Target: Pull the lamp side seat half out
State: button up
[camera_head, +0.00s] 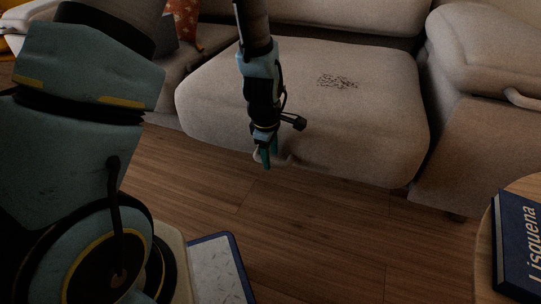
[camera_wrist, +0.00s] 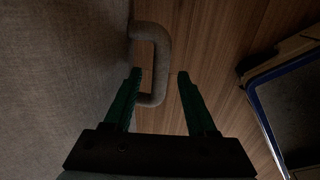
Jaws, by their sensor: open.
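A light grey sofa seat (camera_head: 330,110) with a patch of dark marks on top fills the middle of the head view. A rounded loop handle (camera_wrist: 165,60) sticks out from its front face, and part of it shows beside my fingers in the head view (camera_head: 287,158). My gripper (camera_head: 266,161) points down at the seat's front edge. Its two teal fingers (camera_wrist: 159,74) are apart in the wrist view, with the handle's bar between them in the picture. Contact cannot be told. No lamp is in view.
A neighbouring sofa section with its own handle (camera_head: 525,98) stands at right. A round wooden table (camera_head: 486,235) with a blue book (camera_head: 518,245) is at the lower right. A blue-edged pale panel (camera_head: 215,265) shows low down. Wood floor (camera_head: 330,225) before the seat is clear.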

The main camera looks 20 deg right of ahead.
notch_tip(320, 180, up, 10)
jog(key=s+a+p, duration=0.1)
jog(key=p, duration=0.3)
jog(key=shift+s+a+f, duration=0.15)
jog(key=shift+s+f, duration=0.05)
jog(key=a+r+m+p, duration=0.2)
jog(key=a+r+m, duration=0.25)
jog(key=a, duration=0.45)
jog(key=a+r+m+y+p, duration=0.1)
jog(key=a+r+m+p, duration=0.15)
jog(key=a+r, duration=0.5)
jog(key=a+r+m+p, duration=0.1)
jog(key=a+r+m, duration=0.3)
jog(key=a, duration=0.7)
notch_tip(320, 180, up, 37)
jog(key=p, duration=3.8)
jog(key=shift+d+r, duration=0.2)
jog(key=shift+d, duration=0.05)
jog(key=shift+c, duration=0.6)
